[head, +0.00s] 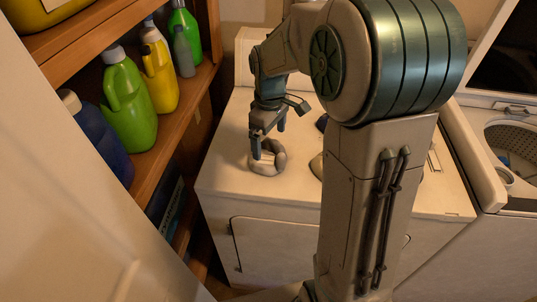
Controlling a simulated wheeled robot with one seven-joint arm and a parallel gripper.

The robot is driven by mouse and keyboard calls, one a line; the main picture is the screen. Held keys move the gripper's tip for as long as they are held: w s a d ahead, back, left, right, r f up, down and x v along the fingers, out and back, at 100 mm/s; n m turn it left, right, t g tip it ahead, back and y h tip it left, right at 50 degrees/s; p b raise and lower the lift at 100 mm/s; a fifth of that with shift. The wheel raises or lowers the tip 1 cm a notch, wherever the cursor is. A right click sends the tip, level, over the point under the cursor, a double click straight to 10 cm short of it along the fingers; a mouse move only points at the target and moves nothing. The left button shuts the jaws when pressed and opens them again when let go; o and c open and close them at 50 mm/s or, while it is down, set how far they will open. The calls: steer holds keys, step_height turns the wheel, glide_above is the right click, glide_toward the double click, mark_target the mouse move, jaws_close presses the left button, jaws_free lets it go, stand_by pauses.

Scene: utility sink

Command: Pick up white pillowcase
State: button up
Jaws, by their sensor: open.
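A small white and grey bundle of cloth (266,161), which may be the white pillowcase, lies on top of the white appliance (225,180). My gripper (268,146) is open and points down right at this bundle, with one finger in front of it or at its near side. I cannot tell whether the fingers touch the cloth. Another pale item (316,167) lies to the right, mostly hidden behind my arm, beside a dark item (321,123).
A wooden shelf (184,100) at left holds a green bottle (130,105), a yellow bottle (160,75) and other detergent containers. An open washer (515,145) stands at right. The appliance top left of the bundle is clear.

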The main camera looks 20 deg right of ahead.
mark_target(268, 151)
steer(key=f, duration=0.5)
steer(key=shift+a+p, duration=0.25)
steer(key=shift+p, duration=0.05)
steer(key=c, duration=0.8)
steer(key=shift+o, duration=0.2)
steer(key=shift+r, duration=0.1)
